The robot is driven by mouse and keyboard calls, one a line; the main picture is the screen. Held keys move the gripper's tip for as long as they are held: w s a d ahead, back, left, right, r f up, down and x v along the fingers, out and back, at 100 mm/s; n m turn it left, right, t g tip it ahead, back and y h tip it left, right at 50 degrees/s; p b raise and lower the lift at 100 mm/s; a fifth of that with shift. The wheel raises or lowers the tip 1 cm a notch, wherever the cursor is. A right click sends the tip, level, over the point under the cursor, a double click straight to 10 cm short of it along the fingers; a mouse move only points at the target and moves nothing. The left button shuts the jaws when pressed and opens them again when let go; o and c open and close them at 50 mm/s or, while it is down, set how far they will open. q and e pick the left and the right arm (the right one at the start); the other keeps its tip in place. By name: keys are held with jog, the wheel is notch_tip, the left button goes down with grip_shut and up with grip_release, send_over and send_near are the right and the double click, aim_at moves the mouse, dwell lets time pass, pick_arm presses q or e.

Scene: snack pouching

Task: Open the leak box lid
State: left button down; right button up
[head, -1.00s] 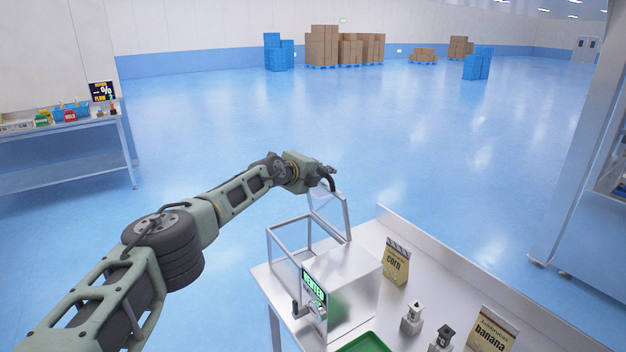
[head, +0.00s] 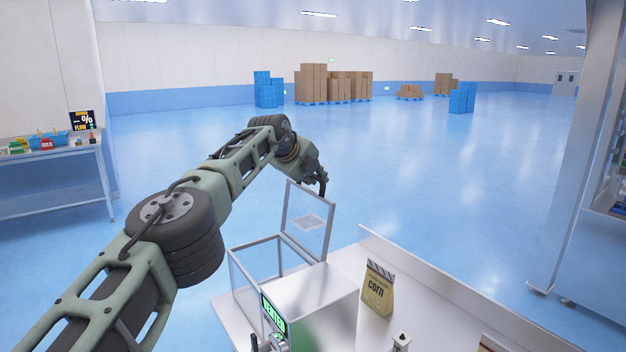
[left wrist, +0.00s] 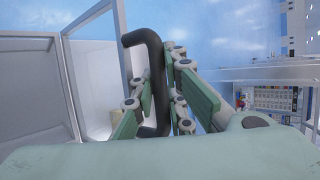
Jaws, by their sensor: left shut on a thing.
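The leak box (head: 272,248) stands on the metal table, with a see-through, metal-framed chamber beside a solid grey housing. Its clear lid (head: 328,228) is swung up and stands nearly upright at the hinge side, with the chamber top open. My left gripper (head: 320,182) is at the lid's upper edge. In the left wrist view the black lid handle (left wrist: 139,38) lies between the fingers of my left gripper (left wrist: 163,92), which is shut on it. My right gripper is in neither view.
The housing has a green lit display (head: 273,314). A corn pouch (head: 377,291) stands on the table (head: 415,290) right of the box, and a small grey-white item (head: 401,342) is at the bottom edge. Open floor lies behind.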

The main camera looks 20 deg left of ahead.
pick_arm(q)
jog(key=shift+w+d+r, duration=0.1)
jog(key=shift+w+d, duration=0.1)
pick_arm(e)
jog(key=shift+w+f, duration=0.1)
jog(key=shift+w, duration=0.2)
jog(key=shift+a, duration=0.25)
pick_arm(q)
jog(key=c, duration=1.8)
grip_release()
jog(key=shift+o, duration=0.2)
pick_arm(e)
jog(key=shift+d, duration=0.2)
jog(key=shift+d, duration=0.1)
